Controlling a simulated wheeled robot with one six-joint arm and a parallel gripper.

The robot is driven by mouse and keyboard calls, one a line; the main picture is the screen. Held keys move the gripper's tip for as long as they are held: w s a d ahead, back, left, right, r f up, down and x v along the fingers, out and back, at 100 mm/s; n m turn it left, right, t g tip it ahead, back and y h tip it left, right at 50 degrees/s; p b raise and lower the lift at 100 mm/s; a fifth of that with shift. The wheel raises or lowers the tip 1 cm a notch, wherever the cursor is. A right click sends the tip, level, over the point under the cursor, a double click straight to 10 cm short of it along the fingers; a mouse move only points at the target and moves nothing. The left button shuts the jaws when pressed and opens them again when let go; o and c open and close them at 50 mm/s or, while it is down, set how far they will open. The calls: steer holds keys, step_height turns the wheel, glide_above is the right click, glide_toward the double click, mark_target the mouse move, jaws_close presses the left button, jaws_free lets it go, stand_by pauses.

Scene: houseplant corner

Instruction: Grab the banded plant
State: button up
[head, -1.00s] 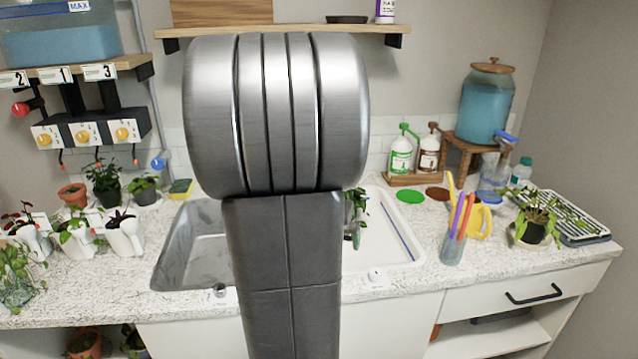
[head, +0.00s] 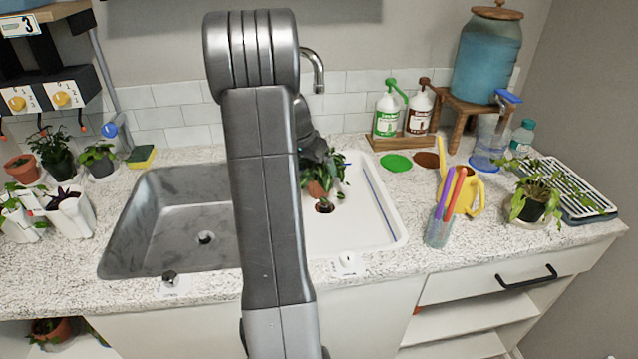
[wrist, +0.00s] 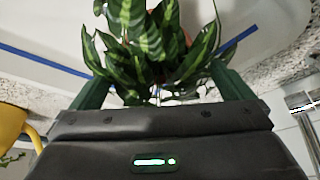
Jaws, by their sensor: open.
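The banded plant (head: 334,172), with dark green leaves striped paler, stands in a terracotta pot (head: 317,188) in the white right-hand basin. Part of it is hidden behind my arm in the head view. In the wrist view the leaves of the banded plant (wrist: 150,45) fill the space between and beyond my two dark green fingers. My gripper (wrist: 160,80) is open, with fingers on either side of the lower leaves. Only a little orange of the pot shows there, and I cannot tell whether the fingers touch any leaves. My gripper (head: 318,150) is partly hidden in the head view.
The white basin (head: 370,235) has a blue strip along its right side. A grey sink (head: 130,225) lies left. A faucet (head: 318,75) rises behind. A yellow watering can (head: 466,197), a cup of markers (head: 440,232) and another potted plant (head: 535,197) stand right.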

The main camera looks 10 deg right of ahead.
mark_target(320, 175)
steer(key=shift+d+p+x, duration=0.2)
steer(key=shift+p+x, duration=0.2)
steer(key=shift+x, duration=2.35)
steer(key=shift+r, duration=0.1)
steer(key=c, duration=1.2)
steer(key=shift+r, duration=0.1)
